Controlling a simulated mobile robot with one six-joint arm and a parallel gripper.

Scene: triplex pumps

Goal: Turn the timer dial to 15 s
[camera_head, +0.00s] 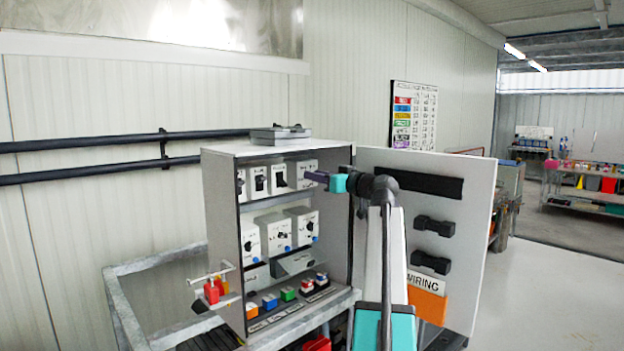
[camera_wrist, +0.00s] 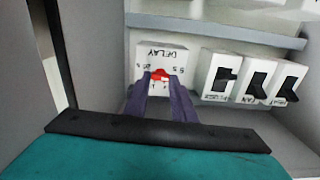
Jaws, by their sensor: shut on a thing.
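The timer (camera_wrist: 177,54) is a pale box marked DELAY, seen upside down in the wrist view, with scale marks around its red dial (camera_wrist: 160,73). Small figures stand on either side of the dial; its exact setting is too small to read. My gripper (camera_wrist: 160,80) has its two purple fingers closed on either side of the red dial. In the head view, my gripper (camera_head: 312,177) reaches from the right to the timer (camera_head: 305,166) at the right end of the cabinet's upper row. There its fingers hide the dial.
Beside the timer are several switch boxes with black levers (camera_wrist: 223,77). The grey cabinet (camera_head: 222,195) holds a second row of boxes (camera_head: 276,230) and coloured buttons (camera_head: 288,293) below. Its open door (camera_head: 470,215) stands right, behind my arm. A grey rail frame (camera_head: 120,310) stands left.

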